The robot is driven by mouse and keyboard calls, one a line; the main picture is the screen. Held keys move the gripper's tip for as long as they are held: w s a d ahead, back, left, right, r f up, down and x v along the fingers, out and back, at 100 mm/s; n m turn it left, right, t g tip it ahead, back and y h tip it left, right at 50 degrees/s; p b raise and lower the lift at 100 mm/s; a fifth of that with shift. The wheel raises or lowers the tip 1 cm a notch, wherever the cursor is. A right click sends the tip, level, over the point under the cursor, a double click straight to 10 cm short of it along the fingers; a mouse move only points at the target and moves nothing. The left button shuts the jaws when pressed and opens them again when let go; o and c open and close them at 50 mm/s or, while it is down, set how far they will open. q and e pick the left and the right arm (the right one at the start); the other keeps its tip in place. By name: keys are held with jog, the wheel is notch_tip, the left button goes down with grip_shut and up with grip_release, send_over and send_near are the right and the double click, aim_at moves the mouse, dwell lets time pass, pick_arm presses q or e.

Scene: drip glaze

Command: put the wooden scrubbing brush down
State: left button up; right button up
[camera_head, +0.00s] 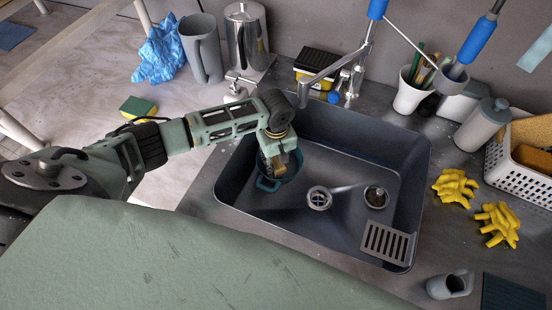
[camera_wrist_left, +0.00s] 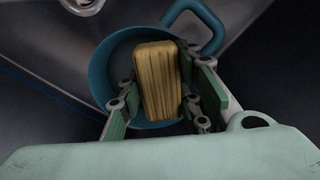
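The wooden scrubbing brush (camera_wrist_left: 158,82) is a tan block between the fingers of my left gripper (camera_wrist_left: 160,92). The fingers sit close against both its sides, and the gripper looks shut on it. In the head view the brush (camera_head: 278,163) shows partly behind the fingers of my left gripper (camera_head: 273,158), at the left side of the sink. A teal mug (camera_wrist_left: 103,68) lies below and around the brush in the wrist view, its handle at the upper right. I cannot tell whether the brush touches the mug. My right gripper is not in view.
The dark sink (camera_head: 335,218) has two drains and a slotted grate (camera_head: 385,243) at the right. The faucet (camera_head: 345,68) stands behind it. Yellow gloves (camera_head: 456,188) and a white basket (camera_head: 522,180) are on the right counter. A sponge (camera_head: 138,108) lies at left.

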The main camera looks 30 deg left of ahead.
aim_at(276, 159)
pick_arm(q)
jog(key=o, duration=0.4)
jog(key=shift+r, duration=0.1)
notch_tip(276, 159, up, 13)
dwell(0.4)
dwell(0.5)
